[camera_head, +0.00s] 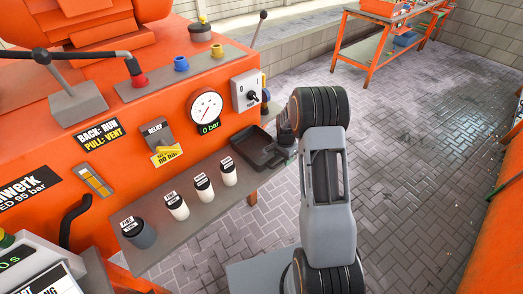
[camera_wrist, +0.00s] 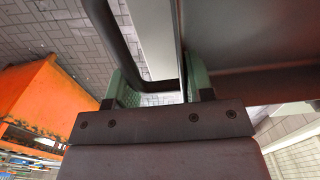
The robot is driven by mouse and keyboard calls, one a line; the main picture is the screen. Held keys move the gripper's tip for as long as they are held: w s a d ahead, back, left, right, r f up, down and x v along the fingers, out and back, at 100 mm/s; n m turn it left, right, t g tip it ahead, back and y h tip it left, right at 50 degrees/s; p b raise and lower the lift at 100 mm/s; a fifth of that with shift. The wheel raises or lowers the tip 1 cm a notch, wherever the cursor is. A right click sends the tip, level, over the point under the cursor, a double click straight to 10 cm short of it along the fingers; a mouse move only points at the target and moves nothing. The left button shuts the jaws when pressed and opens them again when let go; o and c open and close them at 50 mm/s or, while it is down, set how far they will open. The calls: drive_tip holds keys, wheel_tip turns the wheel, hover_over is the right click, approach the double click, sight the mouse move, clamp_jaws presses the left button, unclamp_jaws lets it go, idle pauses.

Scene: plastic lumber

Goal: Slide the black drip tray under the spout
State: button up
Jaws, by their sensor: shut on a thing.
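The black drip tray (camera_head: 252,145) is a shallow square pan lying on the right end of the grey shelf on the orange machine's front. My gripper (camera_head: 287,146) is at its right side and shut on its handle. In the wrist view my gripper (camera_wrist: 161,88) has green-lined fingers either side of a dark handle loop (camera_wrist: 104,25), and the dark tray (camera_wrist: 250,35) fills the upper right.
Several small capped containers (camera_head: 178,208) stand along the shelf (camera_head: 165,245), left of the tray. A pressure gauge (camera_head: 206,107) reading 0 bar is above the shelf. Open paved floor (camera_head: 400,130) lies to the right, with an orange workbench (camera_head: 365,48) behind.

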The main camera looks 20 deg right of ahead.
clamp_jaws()
drive_tip(key=shift+w+r, duration=0.1)
drive_tip(key=shift+r, duration=0.1)
drive_tip(key=shift+r+p, duration=1.15)
drive_tip(key=shift+r, duration=0.75)
